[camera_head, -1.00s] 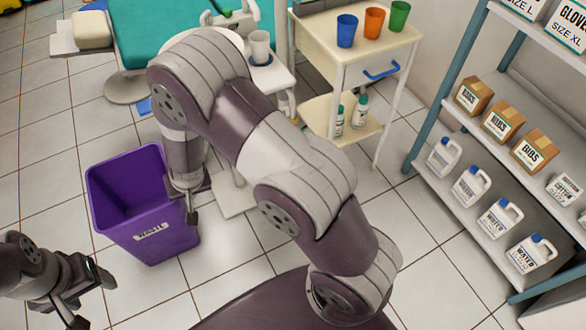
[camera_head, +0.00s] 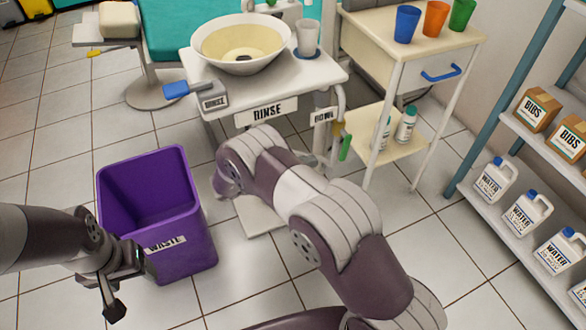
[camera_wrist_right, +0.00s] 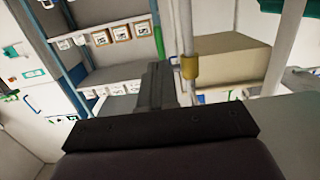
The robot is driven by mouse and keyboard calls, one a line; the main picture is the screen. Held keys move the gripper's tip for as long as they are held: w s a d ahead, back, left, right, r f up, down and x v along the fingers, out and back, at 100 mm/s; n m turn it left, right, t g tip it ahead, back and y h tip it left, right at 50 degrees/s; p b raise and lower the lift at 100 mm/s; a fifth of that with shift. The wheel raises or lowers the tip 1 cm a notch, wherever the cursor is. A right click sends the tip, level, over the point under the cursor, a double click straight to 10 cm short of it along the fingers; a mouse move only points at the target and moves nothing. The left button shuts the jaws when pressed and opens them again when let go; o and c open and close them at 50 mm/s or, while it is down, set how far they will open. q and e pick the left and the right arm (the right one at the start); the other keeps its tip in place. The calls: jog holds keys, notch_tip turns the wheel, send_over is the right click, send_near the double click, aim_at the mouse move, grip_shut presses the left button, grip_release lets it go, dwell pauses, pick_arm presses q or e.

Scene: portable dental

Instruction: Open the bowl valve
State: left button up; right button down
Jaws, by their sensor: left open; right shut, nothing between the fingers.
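The bowl valve shows in the head view as a green handle (camera_head: 345,148) with a yellow fitting (camera_head: 338,129), below the BOWL label (camera_head: 322,116) at the right of the rinse stand. In the right wrist view, the brass-yellow fitting (camera_wrist_right: 189,67) sits on a white vertical pipe, with a green strip (camera_wrist_right: 159,42) to its left. My right gripper (camera_wrist_right: 155,80) is shut and empty, its fingers just left of the fitting; contact cannot be told. In the head view my own arm hides it. My left gripper (camera_head: 127,290) is open and empty at lower left, near the bin.
The white bowl (camera_head: 243,45) and a cup (camera_head: 308,37) stand on the rinse stand (camera_head: 335,75). A blue RINSE lever (camera_head: 177,89) projects at its left. The purple waste bin (camera_head: 190,225) is on the floor. A cart (camera_head: 378,38) and shelves (camera_head: 540,165) stand right.

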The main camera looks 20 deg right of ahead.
aim_at(341, 153)
jog(key=d, duration=0.2)
jog(key=d+b, duration=0.1)
jog(key=d, duration=0.1)
jog(key=d+b, duration=0.1)
jog(key=d, duration=0.2)
jog(key=shift+w+f, duration=0.25)
jog(key=shift+f, duration=0.15)
jog(key=shift+d+p, duration=0.3)
jog(key=shift+d, duration=0.25)
jog(key=shift+f, duration=0.1)
